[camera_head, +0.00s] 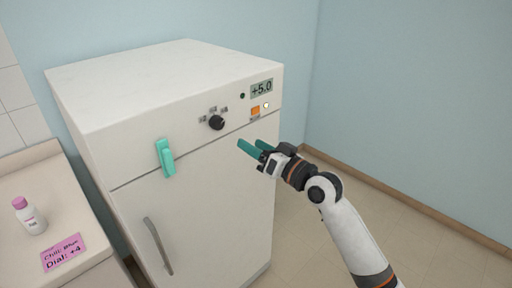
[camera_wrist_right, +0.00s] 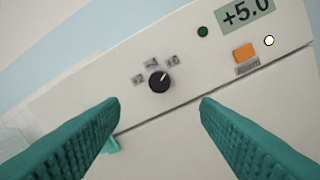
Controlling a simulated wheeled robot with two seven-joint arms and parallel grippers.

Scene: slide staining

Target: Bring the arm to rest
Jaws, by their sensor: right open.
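My right gripper (camera_head: 252,147) is in front of the fridge's upper front, to the right of the black dial and below the orange button. Its two teal fingers are apart with nothing between them. In the right wrist view the fingers (camera_wrist_right: 158,106) stand open on both sides of the view, with the black dial (camera_wrist_right: 159,82) beyond them. The dial also shows in the head view (camera_head: 216,122). My left gripper is not in view.
The white fridge (camera_head: 150,85) has a display (camera_head: 262,88) reading +5.0, an orange button (camera_head: 255,111), a lit white lamp (camera_head: 266,105), a teal latch (camera_head: 165,158) and a grey handle (camera_head: 158,246). A pink-capped bottle (camera_head: 30,217) and pink note (camera_head: 64,252) are on the left counter. Floor at right is clear.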

